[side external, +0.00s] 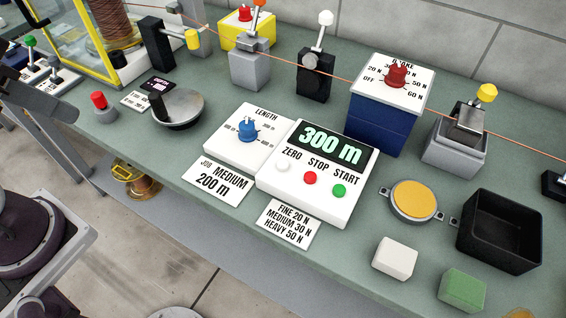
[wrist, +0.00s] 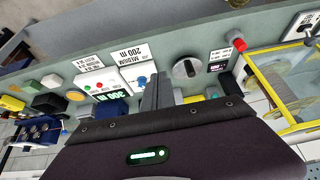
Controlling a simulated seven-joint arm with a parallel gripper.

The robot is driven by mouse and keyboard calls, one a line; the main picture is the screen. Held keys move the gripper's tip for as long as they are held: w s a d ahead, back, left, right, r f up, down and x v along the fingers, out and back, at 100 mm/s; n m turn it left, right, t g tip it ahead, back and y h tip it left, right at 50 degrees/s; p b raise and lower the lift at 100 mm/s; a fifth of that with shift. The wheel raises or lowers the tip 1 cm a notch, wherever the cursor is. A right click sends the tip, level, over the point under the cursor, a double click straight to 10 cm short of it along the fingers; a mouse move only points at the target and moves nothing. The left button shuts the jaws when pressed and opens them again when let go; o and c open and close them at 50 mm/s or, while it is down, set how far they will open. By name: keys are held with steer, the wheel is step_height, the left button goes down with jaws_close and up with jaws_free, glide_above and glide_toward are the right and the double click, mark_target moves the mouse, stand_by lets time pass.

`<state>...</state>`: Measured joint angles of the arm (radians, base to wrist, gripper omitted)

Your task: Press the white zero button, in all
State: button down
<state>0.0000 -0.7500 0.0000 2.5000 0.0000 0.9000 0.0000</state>
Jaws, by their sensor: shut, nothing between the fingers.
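The white zero button (side external: 282,166) sits at the left of the button row on the white control box (side external: 305,198), beside the red stop button (side external: 310,178) and the green start button (side external: 339,190). The display (side external: 332,143) above them reads 300 m. The box also shows upside down in the wrist view (wrist: 92,78), left of my gripper. My gripper (wrist: 158,76) shows there as two grey fingers shut together, with nothing between them. It is apart from the zero button in that view. I cannot make out its fingertips in the side external view.
A blue length knob (side external: 247,130) stands left of the control box. A job card (side external: 218,182) reads MEDIUM 200 m. A grey dial (side external: 178,107), a red button (side external: 99,101), a yellow-topped disc (side external: 413,199) and a black bin (side external: 499,230) are around. An orange line crosses behind.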

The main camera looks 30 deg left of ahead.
stand_by(0.8)
steer(key=w+d+m+t+y, duration=0.25)
steer(key=w+m, duration=0.25)
steer(key=w, duration=0.9)
steer(key=w+d+f+m+h, duration=0.2)
steer(key=d+f+m+h, duration=0.1)
steer(key=d, duration=0.6)
steer(key=w+d+f+m+h, duration=0.3)
steer(key=d+m, duration=0.3)
steer(key=d, duration=0.3)
steer(key=shift+w+d+f, duration=0.15)
steer(key=shift+d+f, duration=0.15)
steer(key=shift+f, duration=0.45)
steer(key=shift+f, duration=0.1)
